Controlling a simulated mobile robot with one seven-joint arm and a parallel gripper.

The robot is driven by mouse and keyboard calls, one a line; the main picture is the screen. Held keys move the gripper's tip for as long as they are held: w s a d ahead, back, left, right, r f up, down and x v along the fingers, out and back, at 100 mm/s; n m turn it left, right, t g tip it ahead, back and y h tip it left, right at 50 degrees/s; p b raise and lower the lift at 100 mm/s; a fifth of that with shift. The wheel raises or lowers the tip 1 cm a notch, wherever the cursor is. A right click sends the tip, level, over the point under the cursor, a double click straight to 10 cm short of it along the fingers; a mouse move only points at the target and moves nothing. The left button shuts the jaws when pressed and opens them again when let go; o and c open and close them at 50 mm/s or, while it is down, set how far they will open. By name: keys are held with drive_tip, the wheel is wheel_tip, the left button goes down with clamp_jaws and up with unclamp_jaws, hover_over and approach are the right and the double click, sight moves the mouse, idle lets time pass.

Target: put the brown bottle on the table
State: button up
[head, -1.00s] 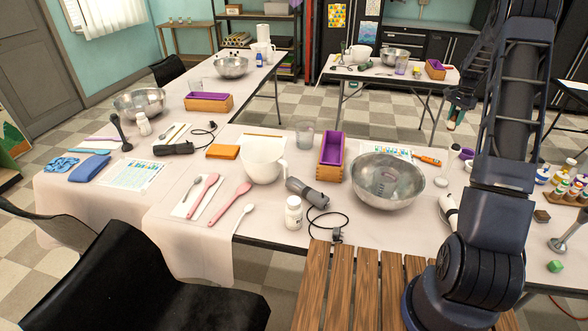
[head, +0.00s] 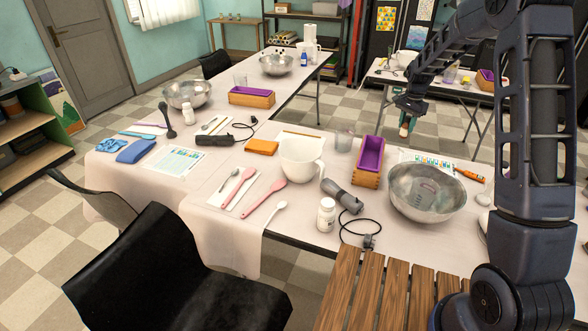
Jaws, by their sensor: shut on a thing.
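My gripper (head: 406,117) hangs from the arm at the upper right, pointing down. It is shut on a small bottle (head: 405,127) with a brownish body, held upright; the jaws hide its upper part. The bottle shows in front of the checkered floor, beyond the near table, and is clear of any surface. The near table (head: 338,170) has a white cloth and stretches across the middle of the view.
A slatted wooden surface (head: 375,295) and a black chair (head: 165,265) stand in front.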

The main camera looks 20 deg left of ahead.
drive_tip(key=s+a+n, duration=0.5)
drive_tip(key=s+a, duration=2)
drive_tip(key=s, duration=0.3)
drive_tip(key=s+a+f+n, duration=0.1)
drive_tip(key=s+a, duration=0.1)
drive_tip(key=s, duration=0.4)
drive_tip(key=s+a+n, duration=0.1)
drive_tip(key=s+a, duration=0.2)
drive_tip(key=s, duration=0.4)
drive_tip(key=f, duration=1.9)
drive_tip(key=shift+w+d+f, duration=0.15)
drive_tip(key=shift+w+f, duration=0.1)
drive_tip(key=shift+f, duration=0.05)
drive_tip(key=shift+f, duration=0.1)
drive_tip(key=o, duration=0.8)
drive_tip(key=shift+o, duration=1.4)
